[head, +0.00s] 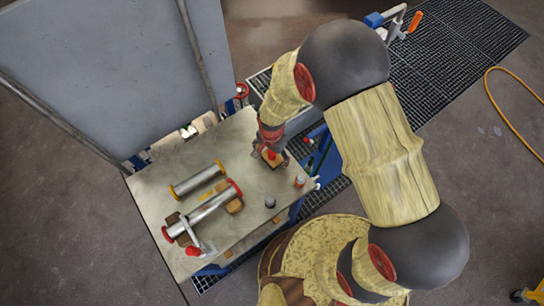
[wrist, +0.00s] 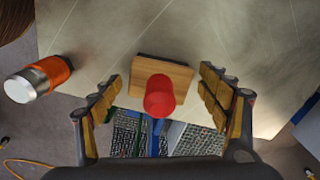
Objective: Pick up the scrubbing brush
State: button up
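The scrubbing brush is a wooden block with a round red knob on top; I take it to be this block (wrist: 178,72) in the wrist view. It lies on the metal table (wrist: 250,45), close to the table's near edge. In the head view the brush (head: 272,156) is small and partly hidden under my gripper (head: 271,146). In the wrist view my gripper (wrist: 160,82) is open, with one finger to the left of the block and one to the right. Gaps show between both fingers and the block. The bristles are barely visible.
A white and orange container (wrist: 42,78) stands left of the gripper. A small dark object (head: 270,201) sits on the table. Two metal cylinders, one with yellow ends (head: 197,180) and one with red ends (head: 205,210), lie further left. A large grey panel (head: 110,70) rises behind.

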jog(key=c, duration=1)
jog(key=shift+c, duration=0.2)
jog(key=shift+r, duration=0.1)
jog(key=shift+r, duration=0.6)
jog(key=s+a+r+p, duration=0.2)
jog(key=s+a+r, duration=0.7)
jog(key=s+r, duration=0.1)
jog(key=shift+a+r, duration=0.4)
jog(key=shift+r, duration=0.4)
jog(key=o, duration=0.7)
jog(key=c, duration=0.5)
